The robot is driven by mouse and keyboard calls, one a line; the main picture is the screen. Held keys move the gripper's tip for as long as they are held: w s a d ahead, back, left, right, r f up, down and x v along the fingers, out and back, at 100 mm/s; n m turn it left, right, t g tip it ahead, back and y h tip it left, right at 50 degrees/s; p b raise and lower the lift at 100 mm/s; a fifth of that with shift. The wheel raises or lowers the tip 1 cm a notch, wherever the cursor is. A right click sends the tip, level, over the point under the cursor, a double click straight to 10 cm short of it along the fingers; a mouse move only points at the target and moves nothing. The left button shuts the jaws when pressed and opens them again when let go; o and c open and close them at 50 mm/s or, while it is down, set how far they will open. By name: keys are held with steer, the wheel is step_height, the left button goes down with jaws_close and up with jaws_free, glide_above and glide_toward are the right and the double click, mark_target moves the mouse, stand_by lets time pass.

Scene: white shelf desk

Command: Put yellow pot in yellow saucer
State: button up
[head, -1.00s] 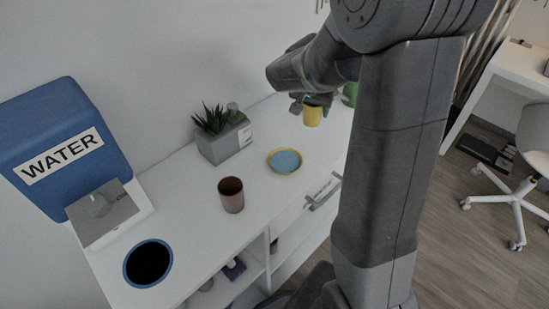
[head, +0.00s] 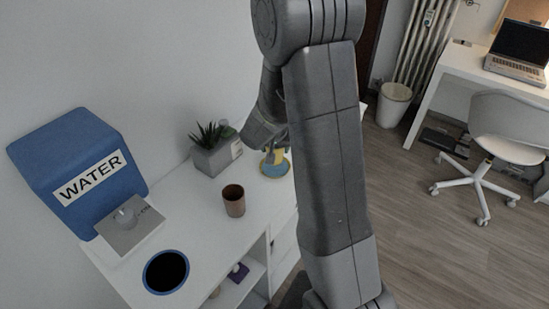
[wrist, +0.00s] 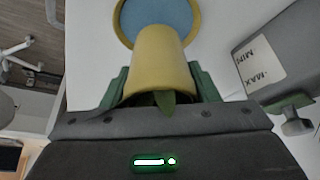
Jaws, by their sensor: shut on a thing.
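The yellow pot (wrist: 160,60) is held between the green-grey fingers of my gripper (wrist: 158,85) in the wrist view, with a green leaf showing at its gripper end. The yellow saucer (wrist: 119,24) with a blue inside lies just beyond the pot, which overlaps its edge in this view. In the head view the yellow pot (head: 269,157) appears over the left part of the saucer (head: 287,171), just below my gripper (head: 268,147). My arm hides part of this area. I cannot tell whether the pot touches the saucer.
A grey planter (head: 215,158) with a spiky plant stands behind left of the saucer. A brown cup (head: 234,203) stands in front of it on the white desk (head: 205,230). A blue water dispenser (head: 75,165) and a blue-rimmed dark hole (head: 166,272) are farther left.

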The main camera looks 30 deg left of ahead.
steer(key=shift+f+b, duration=0.55)
steer(key=shift+f, duration=1.2)
steer(key=shift+f+b, duration=0.2)
steer(key=shift+b, duration=0.1)
steer(key=o, duration=1.1)
steer(key=shift+r, duration=0.1)
steer(key=p+v, duration=0.2)
steer(key=v, duration=1)
steer(key=shift+r, duration=0.1)
steer(key=b+x, duration=0.1)
steer(key=x, duration=1.1)
steer(key=shift+f+b, duration=0.35)
steer(key=shift+b, duration=0.05)
step_height(320, 180, up, 2)
steer(key=shift+p, duration=0.55)
steer(key=shift+r, duration=0.45)
